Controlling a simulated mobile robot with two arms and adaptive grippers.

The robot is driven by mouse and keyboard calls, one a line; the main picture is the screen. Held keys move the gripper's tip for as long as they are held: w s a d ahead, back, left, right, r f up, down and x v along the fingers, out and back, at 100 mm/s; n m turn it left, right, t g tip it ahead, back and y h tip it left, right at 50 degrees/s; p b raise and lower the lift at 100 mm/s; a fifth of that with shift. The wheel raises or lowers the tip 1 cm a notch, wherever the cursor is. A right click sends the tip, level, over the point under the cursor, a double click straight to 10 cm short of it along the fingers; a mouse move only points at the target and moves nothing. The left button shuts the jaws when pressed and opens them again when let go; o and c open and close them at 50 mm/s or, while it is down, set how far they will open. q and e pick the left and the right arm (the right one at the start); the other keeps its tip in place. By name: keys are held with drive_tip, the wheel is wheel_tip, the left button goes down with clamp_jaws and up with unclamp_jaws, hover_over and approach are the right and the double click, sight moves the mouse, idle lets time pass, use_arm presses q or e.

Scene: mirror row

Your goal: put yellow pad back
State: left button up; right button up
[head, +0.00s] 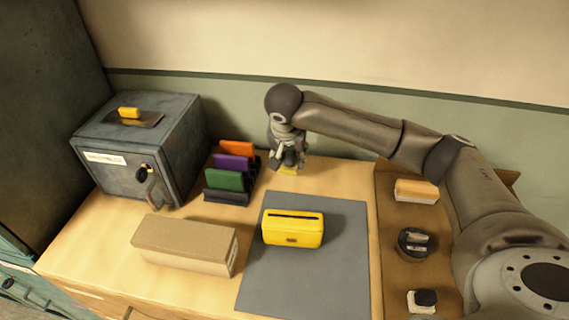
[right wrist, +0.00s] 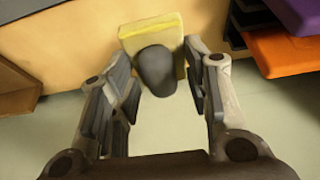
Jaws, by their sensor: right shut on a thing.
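A yellow pad (right wrist: 150,32) with a dark rounded knob shows between the fingers in the right wrist view. In the head view only a small part of this yellow pad (head: 289,169) shows, under the gripper by the back wall. My right gripper (head: 288,158) is shut on the pad; in the right wrist view its fingers (right wrist: 160,88) lie either side of the knob. A dark rack (head: 228,197) left of the gripper holds an orange pad (head: 237,147), a purple pad (head: 233,162) and a green pad (head: 224,180) upright. My left gripper is not in view.
A grey metal box (head: 150,150) with a small yellow block (head: 129,112) on top stands left. A cardboard box (head: 185,242) and a yellow slotted box (head: 293,228) on a grey mat (head: 300,280) stand in front. A brown tray (head: 395,260) with small items lies right.

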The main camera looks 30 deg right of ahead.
sight(284, 158)
drive_tip(key=w+f, duration=0.2)
drive_tip(key=shift+w+a+f, duration=0.1)
drive_tip(key=shift+a+f, duration=0.05)
drive_tip(key=shift+f, duration=0.25)
drive_tip(key=shift+f+p, duration=0.55)
drive_tip(key=shift+f, duration=0.85)
drive_tip(key=shift+f, duration=0.1)
drive_tip(key=o, duration=0.9)
drive_tip(key=b+v, duration=0.1)
drive_tip(key=v, duration=1.1)
